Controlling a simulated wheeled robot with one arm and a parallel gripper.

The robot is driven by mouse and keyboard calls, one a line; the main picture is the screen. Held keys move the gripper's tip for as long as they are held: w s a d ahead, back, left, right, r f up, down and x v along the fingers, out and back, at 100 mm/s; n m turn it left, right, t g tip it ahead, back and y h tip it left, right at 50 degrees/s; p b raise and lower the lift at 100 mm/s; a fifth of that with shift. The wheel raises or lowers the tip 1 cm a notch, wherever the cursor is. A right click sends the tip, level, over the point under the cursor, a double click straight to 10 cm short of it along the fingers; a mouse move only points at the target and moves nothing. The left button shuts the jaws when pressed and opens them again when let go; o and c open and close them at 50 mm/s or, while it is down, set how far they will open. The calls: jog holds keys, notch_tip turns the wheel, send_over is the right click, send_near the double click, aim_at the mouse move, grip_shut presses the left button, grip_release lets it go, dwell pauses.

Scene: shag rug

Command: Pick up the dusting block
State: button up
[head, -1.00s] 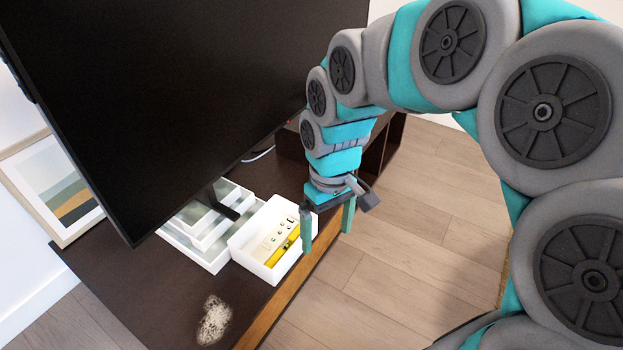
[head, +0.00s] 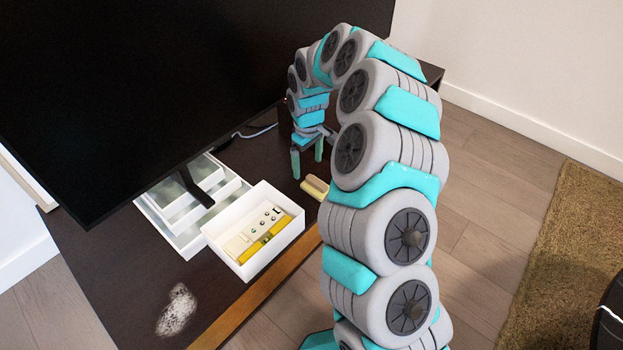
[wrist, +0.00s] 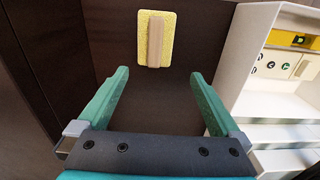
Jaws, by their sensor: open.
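The dusting block (head: 316,187) is a pale yellow pad with a tan handle bar along its top. It lies on the dark TV cabinet near the front edge, partly hidden by my arm in the head view. My gripper (head: 308,164) is open and empty, above the cabinet just behind the block. In the wrist view, the dusting block (wrist: 144,38) lies flat beyond the fingertips of my gripper (wrist: 160,74), roughly centred between them and apart from both. A pale dusty patch (head: 178,310) marks the cabinet's near left.
A white box (head: 226,253) holding a yellow level and a small panel stands left of the block. White stepped trays (head: 168,238) sit under the large black TV (head: 130,90), which rises close behind my arm. A cable (head: 255,133) lies behind my gripper. Bare cabinet surrounds the block.

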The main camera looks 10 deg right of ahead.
aim_at(309, 176)
jog(key=shift+w+f, duration=0.2)
jog(key=shift+f, duration=0.15)
notch_tip(309, 176, down, 2)
jog(key=shift+f, duration=0.2)
jog(key=f, duration=0.5)
jog(key=shift+w+d, duration=0.2)
jog(key=shift+d, duration=0.05)
jog(key=c, duration=1.3)
notch_tip(309, 176, up, 10)
jog(key=shift+r, duration=0.1)
